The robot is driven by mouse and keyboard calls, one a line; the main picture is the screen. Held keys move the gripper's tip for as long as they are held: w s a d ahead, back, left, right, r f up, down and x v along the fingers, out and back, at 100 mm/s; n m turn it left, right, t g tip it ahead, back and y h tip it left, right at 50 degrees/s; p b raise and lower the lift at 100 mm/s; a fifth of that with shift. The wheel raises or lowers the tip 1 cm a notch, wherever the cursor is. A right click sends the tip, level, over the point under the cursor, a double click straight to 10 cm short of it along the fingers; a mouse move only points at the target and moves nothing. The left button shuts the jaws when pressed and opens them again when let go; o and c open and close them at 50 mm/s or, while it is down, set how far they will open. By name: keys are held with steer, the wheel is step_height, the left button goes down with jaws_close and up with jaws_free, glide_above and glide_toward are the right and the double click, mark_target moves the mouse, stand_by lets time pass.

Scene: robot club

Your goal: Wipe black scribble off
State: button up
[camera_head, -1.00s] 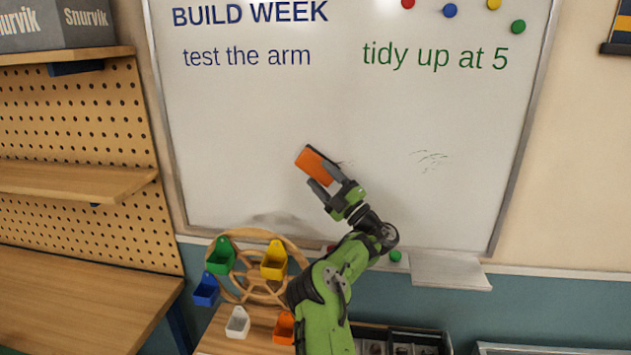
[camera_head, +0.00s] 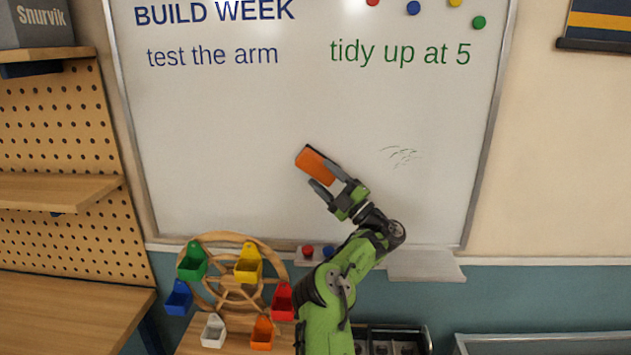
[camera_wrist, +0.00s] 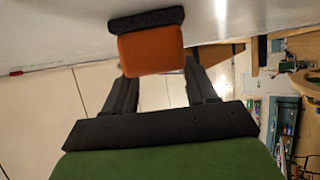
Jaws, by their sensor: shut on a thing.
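My gripper (camera_head: 332,187) is shut on an orange eraser (camera_head: 314,164) in front of the whiteboard (camera_head: 225,150). In the wrist view the orange eraser (camera_wrist: 151,52) with its dark pad (camera_wrist: 146,20) sits between the fingers, the pad facing the board; I cannot tell whether it touches. A faint, broken black scribble (camera_head: 402,156) shows on the board to the right of the eraser and slightly above my gripper. My gripper and arm may hide part of the board. Blue writing (camera_head: 213,55) and green writing (camera_head: 400,52) stand higher on the board.
A wooden wheel (camera_head: 232,286) with several coloured buckets stands below the board at the left. A small white ledge (camera_head: 425,265) juts out at the board's lower right. Wooden shelves (camera_head: 60,190) are at the left. Coloured magnets (camera_head: 414,8) sit at the board's top right.

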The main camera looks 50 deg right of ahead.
steer(key=shift+s+d, duration=0.5)
steer(key=shift+s, duration=0.15)
steer(key=shift+w+a+f+b, duration=0.1)
steer(key=shift+w+a+b, duration=0.85)
steer(key=shift+w, duration=0.45)
steer(key=w+a, duration=0.2)
steer(key=w, duration=0.1)
steer(key=w+a, duration=0.3)
steer(key=shift+w, duration=0.2)
steer(key=shift+a+b, duration=0.1)
steer(key=shift+b, duration=0.2)
steer(key=s+a+b, duration=0.3)
steer(key=a+b, duration=0.1)
steer(key=b, duration=0.1)
steer(key=shift+s+a, duration=0.35)
